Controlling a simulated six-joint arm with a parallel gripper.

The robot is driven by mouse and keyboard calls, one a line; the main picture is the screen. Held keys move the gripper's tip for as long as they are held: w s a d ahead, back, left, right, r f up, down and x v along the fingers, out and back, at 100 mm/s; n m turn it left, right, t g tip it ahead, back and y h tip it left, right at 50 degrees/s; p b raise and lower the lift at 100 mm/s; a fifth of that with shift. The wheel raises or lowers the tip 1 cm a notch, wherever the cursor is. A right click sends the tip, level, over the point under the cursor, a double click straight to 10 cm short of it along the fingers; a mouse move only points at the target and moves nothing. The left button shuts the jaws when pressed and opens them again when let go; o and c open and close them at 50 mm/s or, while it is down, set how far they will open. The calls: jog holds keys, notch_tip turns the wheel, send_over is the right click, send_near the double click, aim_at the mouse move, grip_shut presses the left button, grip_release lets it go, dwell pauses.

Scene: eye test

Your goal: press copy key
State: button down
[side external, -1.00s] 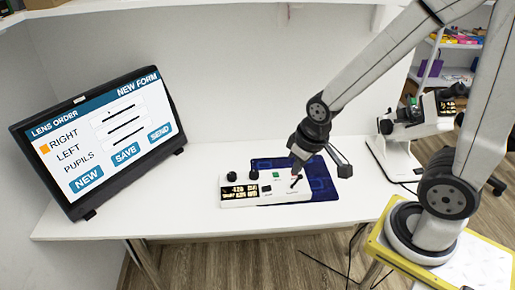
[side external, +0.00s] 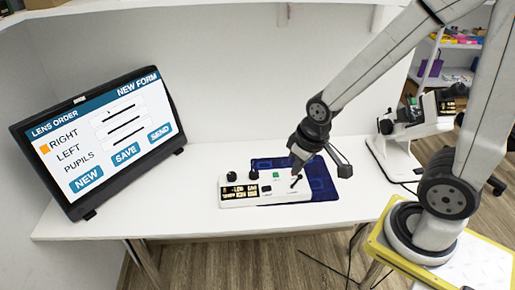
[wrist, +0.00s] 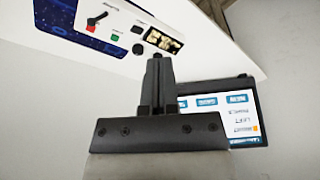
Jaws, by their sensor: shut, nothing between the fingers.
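In the wrist view, the green key (wrist: 116,40), the black key (wrist: 137,48) and a red spot (wrist: 87,29) show. My gripper (side external: 297,168) is shut and empty, pointing down over the box's right end. It also shows in the wrist view (wrist: 158,60). I cannot tell whether it touches anything.
A tilted monitor (side external: 105,140) with a lens order form stands at the left. The box lies partly on a dark blue mat (side external: 322,183). A white instrument (side external: 398,160) stands at the right. The front left of the desk (side external: 160,215) is clear.

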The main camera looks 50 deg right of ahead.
jog(key=shift+w, duration=0.1)
jog(key=m+t+h, duration=0.2)
jog(key=m+t, duration=0.4)
jog(key=m, duration=0.5)
send_over(277, 175)
notch_tip(277, 175, down, 11)
jog(key=shift+r, duration=0.15)
jog(key=shift+f, duration=4.4)
